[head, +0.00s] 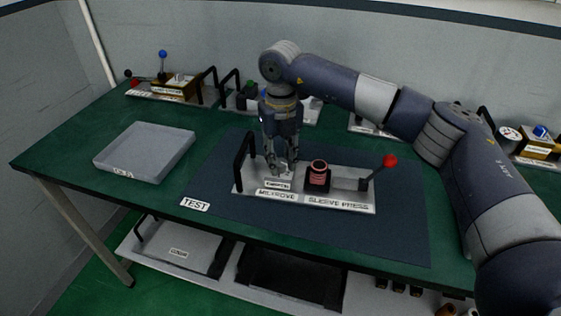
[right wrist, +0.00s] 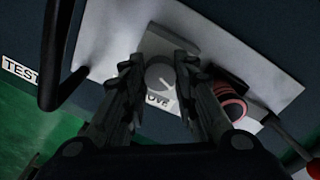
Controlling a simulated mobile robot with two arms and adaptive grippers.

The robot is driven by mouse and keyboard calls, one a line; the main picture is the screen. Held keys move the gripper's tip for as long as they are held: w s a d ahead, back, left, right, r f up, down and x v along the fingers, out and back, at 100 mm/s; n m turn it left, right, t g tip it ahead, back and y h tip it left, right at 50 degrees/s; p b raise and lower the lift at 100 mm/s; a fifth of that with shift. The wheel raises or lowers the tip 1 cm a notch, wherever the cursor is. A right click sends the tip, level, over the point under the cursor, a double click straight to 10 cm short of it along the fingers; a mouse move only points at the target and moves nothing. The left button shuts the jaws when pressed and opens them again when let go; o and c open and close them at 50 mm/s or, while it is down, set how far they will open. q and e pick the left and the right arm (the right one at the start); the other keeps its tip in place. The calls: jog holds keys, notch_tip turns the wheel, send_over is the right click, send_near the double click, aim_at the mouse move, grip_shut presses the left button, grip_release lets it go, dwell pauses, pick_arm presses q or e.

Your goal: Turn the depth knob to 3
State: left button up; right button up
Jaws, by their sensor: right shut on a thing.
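The depth knob (right wrist: 160,74) is a small grey round knob with a pointer mark, on a light block of the white panel (head: 330,204). The panel stands on the dark mat and its labels read roughly "MICROVE" and "SLEEVE PRESS". My right gripper (head: 283,168) points down over the knob. In the right wrist view its two fingers (right wrist: 158,80) are on both sides of the knob, shut on it. The scale numbers around the knob cannot be read. My left gripper is in neither view.
A black handle (head: 245,158) rises at the panel's left end. A red coil part (head: 319,173) and a red-tipped lever (head: 388,161) stand to the right of the knob. A grey tray (head: 145,152) sits at left. More panels line the back. The mat (head: 400,225) is clear at right.

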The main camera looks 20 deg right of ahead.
aim_at(281, 162)
jog(key=n+b, duration=0.1)
jog(key=n, duration=0.4)
jog(key=shift+n, duration=0.3)
jog(key=shift+n+b, duration=0.55)
jog(key=shift+n, duration=1.65)
jog(key=o, duration=1.1)
jog(key=shift+r, duration=0.1)
notch_tip(281, 162, up, 12)
jog(key=shift+f, duration=0.1)
